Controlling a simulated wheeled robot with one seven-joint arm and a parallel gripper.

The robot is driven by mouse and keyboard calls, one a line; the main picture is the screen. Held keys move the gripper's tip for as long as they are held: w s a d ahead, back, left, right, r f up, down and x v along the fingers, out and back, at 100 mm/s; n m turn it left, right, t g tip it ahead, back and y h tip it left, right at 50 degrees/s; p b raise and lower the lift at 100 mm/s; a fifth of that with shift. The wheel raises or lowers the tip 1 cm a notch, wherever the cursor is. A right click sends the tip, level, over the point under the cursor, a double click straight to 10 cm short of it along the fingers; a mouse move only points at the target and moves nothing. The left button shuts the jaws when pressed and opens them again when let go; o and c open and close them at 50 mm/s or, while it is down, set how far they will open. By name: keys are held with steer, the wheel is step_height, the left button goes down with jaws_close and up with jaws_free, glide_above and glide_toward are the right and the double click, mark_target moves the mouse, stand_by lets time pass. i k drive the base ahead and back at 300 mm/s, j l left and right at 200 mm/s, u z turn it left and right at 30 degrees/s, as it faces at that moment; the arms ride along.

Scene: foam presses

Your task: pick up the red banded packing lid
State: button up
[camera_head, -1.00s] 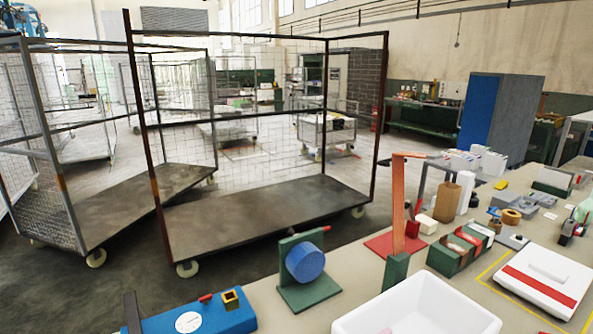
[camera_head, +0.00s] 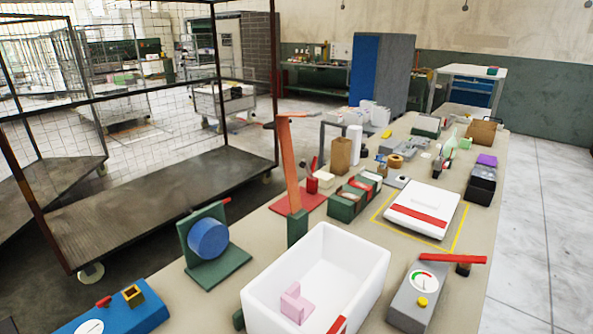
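The packing lid (camera_head: 434,196) is a flat white slab with a red band along its near side. It lies on the workbench inside a yellow taped outline, right of centre in the head view. Nothing touches it from above. My gripper is not in view.
A white foam box (camera_head: 350,283) with a pink block (camera_head: 295,303) inside stands in front of the lid. A grey gauge device (camera_head: 421,293) with a red lever is at the near right. A green parts tray (camera_head: 350,200) sits left of the lid. A wire cart (camera_head: 160,190) stands beyond the bench.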

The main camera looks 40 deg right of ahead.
mark_target(428, 210)
steer(key=k+z, duration=0.15)
steer(key=z, duration=0.8)
steer(key=i+j+z, duration=0.1)
steer(key=z, duration=0.3)
